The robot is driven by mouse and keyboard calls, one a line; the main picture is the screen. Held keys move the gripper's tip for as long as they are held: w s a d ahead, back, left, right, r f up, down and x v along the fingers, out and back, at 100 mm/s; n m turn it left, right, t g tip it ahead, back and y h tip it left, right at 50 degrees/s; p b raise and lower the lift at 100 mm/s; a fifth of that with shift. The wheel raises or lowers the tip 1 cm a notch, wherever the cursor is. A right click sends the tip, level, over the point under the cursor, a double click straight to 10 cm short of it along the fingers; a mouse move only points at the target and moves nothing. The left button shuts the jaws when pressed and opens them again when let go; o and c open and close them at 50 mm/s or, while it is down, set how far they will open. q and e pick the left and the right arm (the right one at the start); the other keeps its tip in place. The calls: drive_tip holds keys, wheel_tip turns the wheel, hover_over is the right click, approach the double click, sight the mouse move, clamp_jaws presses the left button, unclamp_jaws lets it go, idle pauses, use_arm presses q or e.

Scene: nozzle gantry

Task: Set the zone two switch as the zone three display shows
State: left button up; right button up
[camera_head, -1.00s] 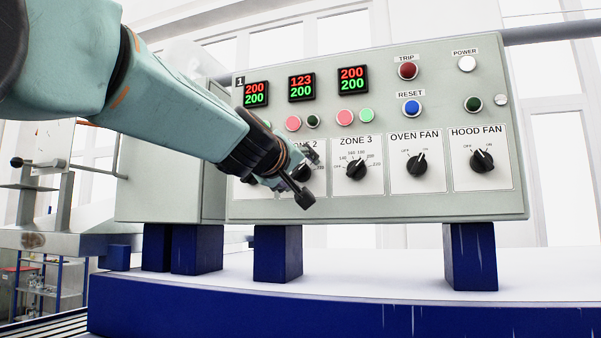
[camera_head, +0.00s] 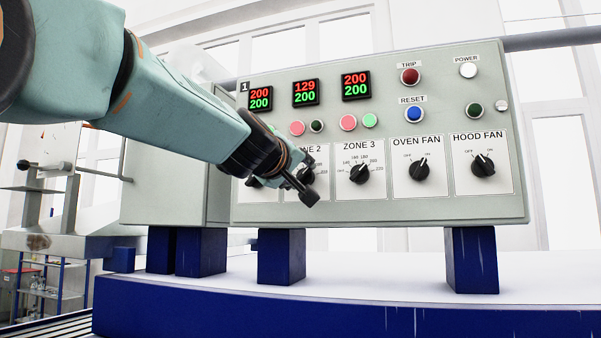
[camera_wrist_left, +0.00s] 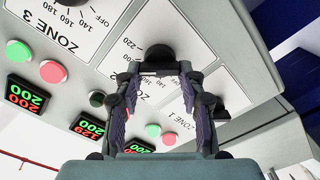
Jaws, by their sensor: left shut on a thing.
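The zone two switch (camera_head: 307,172) is a black knob on the grey control panel, partly hidden behind my left gripper (camera_head: 303,180). In the left wrist view the knob (camera_wrist_left: 159,53) sits between the two fingertips, and my left gripper (camera_wrist_left: 160,72) is shut on it. The pointer of this knob is hidden. The zone three display (camera_head: 356,85) reads red 200 over green 200. The zone two display (camera_head: 306,92) reads red 129 over green 200. My right gripper is in neither view.
The zone three knob (camera_head: 360,173) is close to the right of my gripper. Further right are the oven fan knob (camera_head: 419,170) and hood fan knob (camera_head: 483,166). The panel stands on blue posts (camera_head: 281,256) above a white surface.

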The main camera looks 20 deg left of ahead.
use_arm(q)
drive_tip(key=shift+f, duration=0.15)
drive_tip(key=o, duration=1.2)
drive_tip(key=shift+w+d, duration=0.2)
drive_tip(key=shift+c, duration=0.2)
drive_tip(key=shift+s+a, duration=0.15)
